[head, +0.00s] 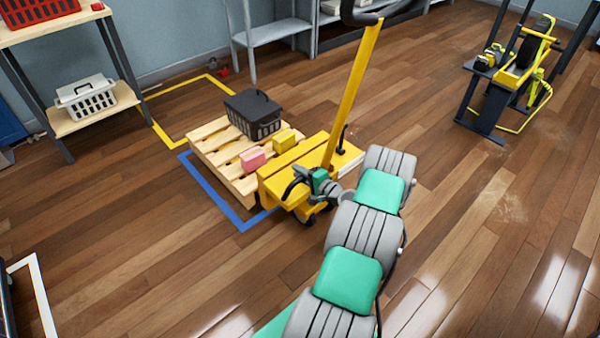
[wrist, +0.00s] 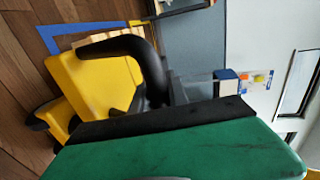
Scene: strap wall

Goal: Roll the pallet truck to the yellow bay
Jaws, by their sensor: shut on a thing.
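The yellow pallet truck (head: 300,168) stands mid-floor with its tall yellow handle (head: 354,85) tilted up to the right. A wooden pallet (head: 215,150) sits at its front, bearing a dark lidded basket (head: 253,114), a pink box (head: 253,159) and a yellow box (head: 288,138). My gripper (head: 300,183) is shut on a black curved grab bar (wrist: 150,65) at the truck's near side. The wrist view also shows the yellow truck body (wrist: 105,85). The fingertips are partly hidden.
A wooden shelf (head: 75,118) with baskets stands at the left, close to the yellow tape. A grey shelf (head: 270,32) is along the back wall. A black-and-yellow machine (head: 510,75) stands at the back right.

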